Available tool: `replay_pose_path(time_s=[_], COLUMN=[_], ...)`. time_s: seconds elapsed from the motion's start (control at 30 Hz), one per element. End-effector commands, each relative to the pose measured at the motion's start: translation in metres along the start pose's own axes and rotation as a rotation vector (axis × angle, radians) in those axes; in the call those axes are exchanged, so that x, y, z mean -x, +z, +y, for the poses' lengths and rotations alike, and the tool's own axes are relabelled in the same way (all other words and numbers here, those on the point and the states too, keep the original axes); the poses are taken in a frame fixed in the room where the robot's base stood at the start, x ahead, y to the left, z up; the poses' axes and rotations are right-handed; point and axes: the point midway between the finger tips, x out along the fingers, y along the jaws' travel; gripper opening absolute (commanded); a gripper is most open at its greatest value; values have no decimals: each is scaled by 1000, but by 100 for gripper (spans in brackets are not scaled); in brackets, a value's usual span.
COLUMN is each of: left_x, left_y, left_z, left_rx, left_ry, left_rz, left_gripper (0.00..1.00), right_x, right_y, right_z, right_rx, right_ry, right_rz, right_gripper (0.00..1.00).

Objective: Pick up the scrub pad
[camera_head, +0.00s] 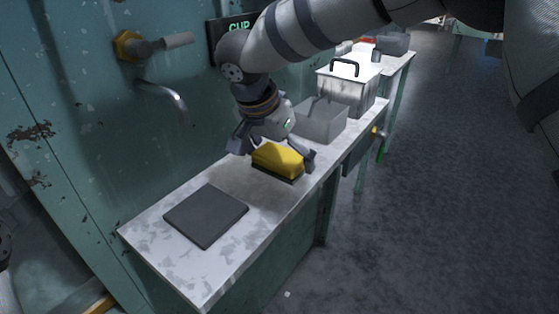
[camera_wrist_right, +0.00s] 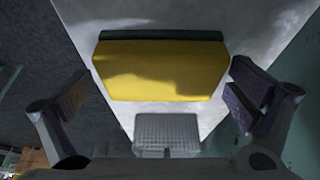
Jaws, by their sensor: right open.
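The scrub pad (camera_head: 278,159) is a yellow block with a dark underside, lying on the light, worn counter (camera_head: 205,275). My right gripper (camera_head: 272,158) is open over it, with one finger on each side. In the right wrist view the yellow scrub pad (camera_wrist_right: 162,70) lies ahead of and between the spread fingers of the right gripper (camera_wrist_right: 160,98). Gaps show between the pad and both fingers there, so it is not gripped. My left gripper is not in view.
A dark square mat (camera_head: 206,215) lies on the nearer counter. Behind the pad stand a grey open bin (camera_head: 321,122) and a metal box with a black handle (camera_head: 347,85). A tap (camera_head: 162,97) sticks out from the green wall. The counter's right edge drops to open floor.

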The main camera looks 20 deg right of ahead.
Motion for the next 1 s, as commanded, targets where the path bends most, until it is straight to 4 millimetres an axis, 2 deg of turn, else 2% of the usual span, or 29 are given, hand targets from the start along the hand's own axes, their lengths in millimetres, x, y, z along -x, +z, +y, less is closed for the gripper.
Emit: replay_pose_path(time_s=[0.07, 0.1, 0.27, 0.3, 0.67, 0.77, 1.0], left_x=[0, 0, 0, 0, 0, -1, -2], left_y=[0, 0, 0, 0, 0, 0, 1], left_z=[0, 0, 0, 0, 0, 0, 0], left_rx=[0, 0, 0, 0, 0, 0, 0], left_ry=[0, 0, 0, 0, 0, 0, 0], left_rz=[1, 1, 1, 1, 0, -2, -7], left_gripper=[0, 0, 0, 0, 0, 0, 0], right_x=[1, 1, 1, 1, 4, 14, 55], right_y=[0, 0, 0, 0, -2, -6, -23], right_z=[0, 0, 0, 0, 2, 4, 3], right_rx=[0, 0, 0, 0, -1, -3, -3], right_ry=[-1, -1, -1, -1, -1, -3, -3], right_rz=[1, 1, 1, 1, 0, 0, 0], right_gripper=[100, 95, 59, 55, 55, 55, 55])
